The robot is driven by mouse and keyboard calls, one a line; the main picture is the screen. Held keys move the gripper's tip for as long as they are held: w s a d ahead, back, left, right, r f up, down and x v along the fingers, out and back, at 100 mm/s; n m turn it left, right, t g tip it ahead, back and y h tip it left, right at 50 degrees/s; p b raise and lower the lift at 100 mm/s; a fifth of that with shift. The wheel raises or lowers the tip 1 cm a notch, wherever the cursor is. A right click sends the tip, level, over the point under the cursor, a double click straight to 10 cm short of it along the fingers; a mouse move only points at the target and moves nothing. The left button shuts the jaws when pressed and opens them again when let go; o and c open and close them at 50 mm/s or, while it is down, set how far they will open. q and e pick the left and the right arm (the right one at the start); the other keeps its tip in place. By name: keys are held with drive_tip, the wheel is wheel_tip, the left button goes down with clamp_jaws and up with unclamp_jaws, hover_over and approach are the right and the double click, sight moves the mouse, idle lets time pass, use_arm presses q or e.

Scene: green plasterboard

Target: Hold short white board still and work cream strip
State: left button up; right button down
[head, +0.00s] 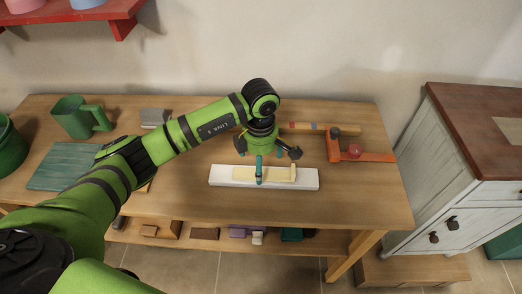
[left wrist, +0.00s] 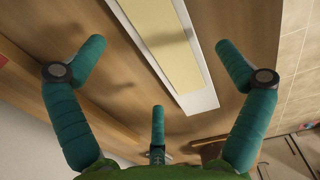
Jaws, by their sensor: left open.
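The short white board (head: 307,184) lies flat on the wooden workbench, its long side running left to right. The cream strip (head: 278,174) lies along its top. In the left wrist view the white board (left wrist: 204,103) and the cream strip (left wrist: 170,45) run away between my fingers. My left gripper (head: 266,163) is above the board with its three teal fingers spread wide. One finger hangs in front of the strip and hides a little of it. The gripper holds nothing; I cannot tell whether that finger touches. My right gripper is not in view.
An orange-red clamp-like tool (head: 362,156) and a rod (head: 317,128) lie right of the gripper. A green mug (head: 76,118) and a teal board (head: 62,166) are at the left. A white cabinet (head: 450,190) stands right. The bench front right is clear.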

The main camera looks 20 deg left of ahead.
sight(264, 171)
use_arm(q)
drive_tip(key=shift+f+p, duration=0.4)
drive_tip(key=shift+f, duration=1.4)
drive_tip(key=shift+c, duration=0.6)
drive_tip(key=c, duration=1.1)
drive_tip(key=shift+c, duration=0.2)
drive_tip(key=shift+s+f, duration=0.1)
